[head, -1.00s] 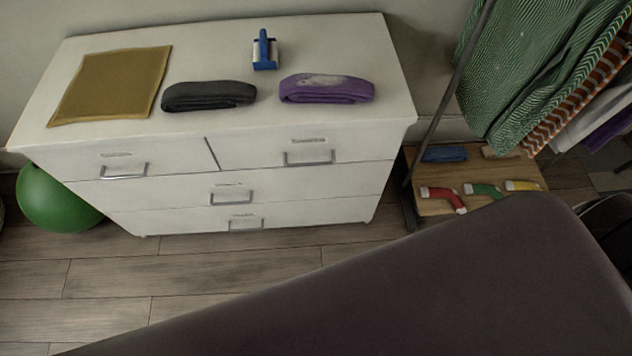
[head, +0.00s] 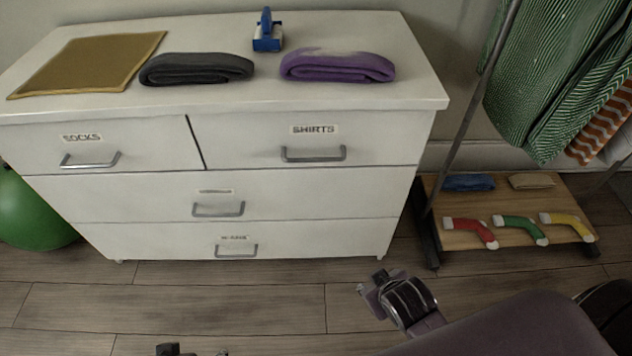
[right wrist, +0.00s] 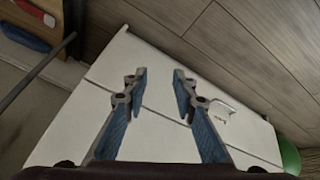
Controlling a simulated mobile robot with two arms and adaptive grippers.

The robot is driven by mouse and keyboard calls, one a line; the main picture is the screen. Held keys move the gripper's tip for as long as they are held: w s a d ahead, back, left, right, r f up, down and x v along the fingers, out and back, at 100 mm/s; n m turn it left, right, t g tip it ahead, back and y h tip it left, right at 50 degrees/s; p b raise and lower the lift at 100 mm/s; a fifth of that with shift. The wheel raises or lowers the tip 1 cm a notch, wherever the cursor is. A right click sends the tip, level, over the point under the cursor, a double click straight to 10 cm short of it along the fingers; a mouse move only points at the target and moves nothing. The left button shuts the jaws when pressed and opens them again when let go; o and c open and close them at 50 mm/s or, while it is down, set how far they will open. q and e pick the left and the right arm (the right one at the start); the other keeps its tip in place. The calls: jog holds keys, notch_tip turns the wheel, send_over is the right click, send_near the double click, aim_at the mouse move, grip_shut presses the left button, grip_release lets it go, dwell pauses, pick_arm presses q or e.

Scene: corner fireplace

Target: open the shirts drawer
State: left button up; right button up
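The shirts drawer (head: 254,151) is the upper right drawer of a white dresser. It is closed, with a "SHIRTS" label and a grey bar handle (head: 314,154). My right gripper (head: 372,289) is low in front of the dresser, below and to the right of that handle and apart from it. In the right wrist view its two fingers (right wrist: 160,74) are spread with nothing between them. A drawer handle (right wrist: 222,110) shows right of the fingers there; I cannot tell which drawer's. Only dark bits of my left gripper (head: 192,353) show at the bottom edge.
The socks drawer (head: 140,141) and two lower drawers are closed. A rack with a wooden shelf (head: 515,205) stands right, a green ball (head: 32,212) left. The floor before the dresser is clear.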

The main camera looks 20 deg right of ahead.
aim_at(316, 158)
jog(key=w+d+r+n+t+b, duration=0.2)
jog(key=w+d+r+n+t, duration=0.15)
jog(key=w+r+t, duration=0.4)
jog(key=w+d+r+n+t+b, duration=0.1)
jog(key=w+d+r+n+t, duration=0.25)
jog(key=w+r, duration=0.6)
pick_arm(q)
jog(key=w+d+r+t+h, duration=0.1)
jog(key=w+d+r+t, duration=0.3)
jog(key=w+r+t, duration=0.3)
jog(key=shift+w+r+h, duration=0.4)
jog(key=shift+w+r, duration=1.8)
jog(key=shift+r, duration=0.85)
pick_arm(e)
jog(key=shift+w+a+r+n+t+y, duration=0.1)
jog(key=shift+w+a+r+n+y, duration=0.9)
jog(key=shift+a+n+y, duration=1.15)
jog(key=shift+w+a+r+n+t+y, duration=0.1)
jog(key=shift+w+a+r+n+y, duration=0.5)
jog(key=shift+w+a+n+y, duration=1.5)
jog(key=shift+w+a+r+n+t+y, duration=0.1)
jog(key=shift+w+a+r+n+y, duration=0.6)
jog(key=shift+a+n, duration=2.35)
jog(key=shift+s+d+r+n+y, duration=0.1)
jog(key=shift+s+d+n+y, duration=0.25)
jog(key=shift+d+n+y, duration=0.15)
grip_shut()
